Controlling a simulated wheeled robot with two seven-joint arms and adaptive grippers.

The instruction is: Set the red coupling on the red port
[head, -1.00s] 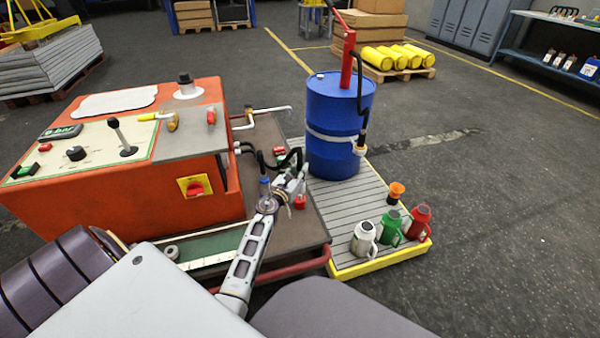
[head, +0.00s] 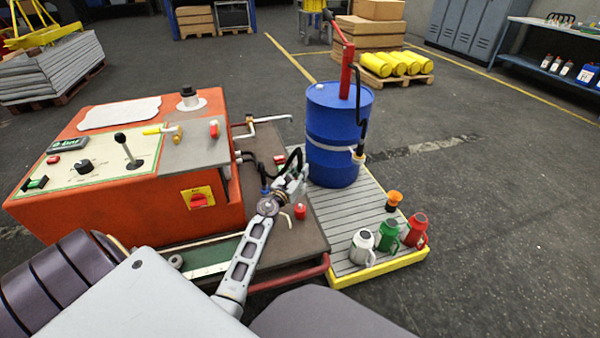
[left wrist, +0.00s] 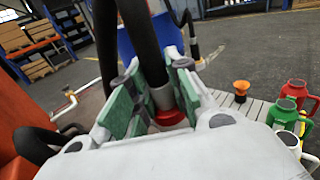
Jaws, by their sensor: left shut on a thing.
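My left gripper (head: 293,186) reaches over the dark deck beside the orange machine. In the left wrist view its green-padded fingers (left wrist: 158,98) are shut on the end of a black hose. That end has a grey collar and a red part, the red coupling (left wrist: 169,118), low between the fingers. In the head view the fingers largely hide the coupling. A round red fitting (head: 300,211), which looks like the red port, stands on the deck just below and in front of the gripper. I cannot tell whether coupling and fitting touch. My right gripper is out of view.
The orange machine (head: 195,225) stands left of the gripper, and a blue drum (head: 333,150) stands behind right on a slatted, yellow-edged pallet (head: 345,210). White, green and red jugs (head: 388,235) and an orange funnel (head: 394,198) stand on the pallet. Black hoses arch close behind the gripper.

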